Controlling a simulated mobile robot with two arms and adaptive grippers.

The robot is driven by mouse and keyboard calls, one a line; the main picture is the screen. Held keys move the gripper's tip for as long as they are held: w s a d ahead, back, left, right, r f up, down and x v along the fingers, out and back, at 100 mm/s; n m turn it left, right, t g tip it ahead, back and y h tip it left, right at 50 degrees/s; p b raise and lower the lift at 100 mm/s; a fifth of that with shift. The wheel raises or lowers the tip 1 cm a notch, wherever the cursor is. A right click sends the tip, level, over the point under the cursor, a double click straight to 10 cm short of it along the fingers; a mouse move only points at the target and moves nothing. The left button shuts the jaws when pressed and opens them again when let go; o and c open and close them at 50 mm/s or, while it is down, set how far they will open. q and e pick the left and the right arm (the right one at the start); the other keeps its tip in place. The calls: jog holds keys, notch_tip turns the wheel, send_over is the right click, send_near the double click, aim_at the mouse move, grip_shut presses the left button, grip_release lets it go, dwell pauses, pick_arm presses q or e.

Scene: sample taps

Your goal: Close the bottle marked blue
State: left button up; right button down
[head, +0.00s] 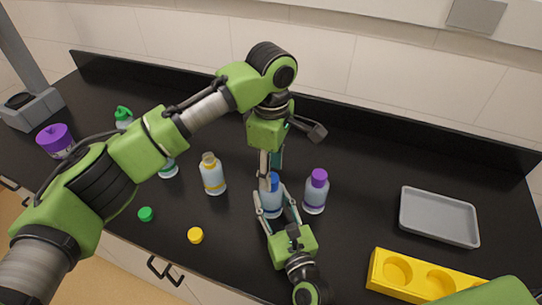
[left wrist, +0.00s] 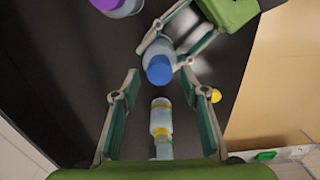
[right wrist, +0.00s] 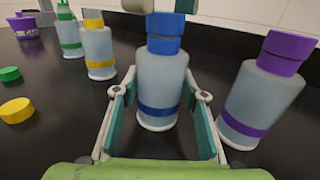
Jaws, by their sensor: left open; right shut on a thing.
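The bottle marked blue (head: 271,208) stands upright on the black counter, with a blue band in the right wrist view (right wrist: 158,92). A blue cap (head: 271,181) sits on its top; I cannot tell how tightly. My right gripper (right wrist: 158,112) is shut around the bottle's body, one finger on each side. My left gripper (head: 268,170) is open and points down close above the cap, partly hiding it. In the left wrist view the blue cap (left wrist: 158,69) shows beyond the open fingers, and nothing is held between them.
A purple-capped bottle (head: 316,192) stands close on the right. A yellow-banded bottle (head: 213,176) stands to the left. Loose yellow (head: 195,235) and green (head: 146,214) caps lie near the front edge. A grey tray (head: 438,217) and yellow holder (head: 378,272) are at right.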

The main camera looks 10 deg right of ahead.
pick_arm(q)
jog(key=shift+f, duration=0.8)
